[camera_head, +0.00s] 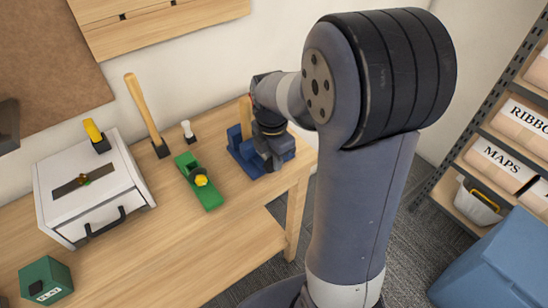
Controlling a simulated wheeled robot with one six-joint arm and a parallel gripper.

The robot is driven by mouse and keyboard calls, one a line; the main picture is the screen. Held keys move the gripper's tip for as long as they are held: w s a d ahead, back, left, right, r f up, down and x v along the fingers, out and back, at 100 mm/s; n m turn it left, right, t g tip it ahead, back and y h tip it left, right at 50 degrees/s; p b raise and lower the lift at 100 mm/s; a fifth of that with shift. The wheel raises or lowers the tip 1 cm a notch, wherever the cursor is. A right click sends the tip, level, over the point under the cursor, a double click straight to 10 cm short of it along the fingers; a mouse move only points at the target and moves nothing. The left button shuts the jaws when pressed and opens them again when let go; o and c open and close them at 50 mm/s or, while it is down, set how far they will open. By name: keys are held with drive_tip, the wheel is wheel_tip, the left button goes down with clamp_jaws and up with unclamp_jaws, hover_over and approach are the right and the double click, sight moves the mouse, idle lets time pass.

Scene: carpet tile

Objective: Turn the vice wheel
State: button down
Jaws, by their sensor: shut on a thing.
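The blue vice (237,144) stands near the right end of the wooden bench, with an upright piece of light wood (245,109) at its jaws. My gripper (270,160) is down at the right side of the vice, at its front. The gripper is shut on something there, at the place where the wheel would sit. The wheel itself is hidden behind my gripper and wrist, so its angle cannot be told. My arm covers the right part of the vice.
A white box with a drawer (88,195), a wooden-handled tool (146,112), a small white-topped peg (189,131) and a green box (45,279) are on the bench (160,250). Shelves (480,140) stand right.

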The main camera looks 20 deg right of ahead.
sight(266, 164)
drive_tip(key=h, duration=0.3)
drive_tip(key=shift+a+t+b, duration=0.3)
drive_tip(key=shift+a+t, duration=0.05)
drive_tip(key=shift+t, duration=0.05)
drive_tip(key=h, duration=0.2)
drive_tip(key=t+h+b, duration=0.1)
drive_tip(key=h, duration=0.1)
drive_tip(key=shift+s+a+f+t+b, duration=0.1)
drive_tip(key=shift+s+a+t+b, duration=0.1)
drive_tip(key=shift+a+t+b, duration=0.15)
drive_tip(key=h, duration=0.1)
drive_tip(key=h+b, duration=0.1)
drive_tip(key=h, duration=0.1)
drive_tip(key=t+h, duration=0.1)
drive_tip(key=shift+s+a+f+h+b, duration=0.1)
drive_tip(key=shift+a+f+h+b, duration=0.05)
drive_tip(key=shift+a+h+b, duration=0.15)
drive_tip(key=shift+a+f+t+h+b, duration=0.15)
drive_tip(key=shift+t+h+b, duration=0.4)
drive_tip(key=shift+h, duration=1.15)
drive_tip(key=c, duration=1.4)
unclamp_jaws()
drive_tip(key=shift+o, duration=0.2)
wheel_tip(266, 164, up, 10)
drive_tip(key=shift+p, duration=0.7)
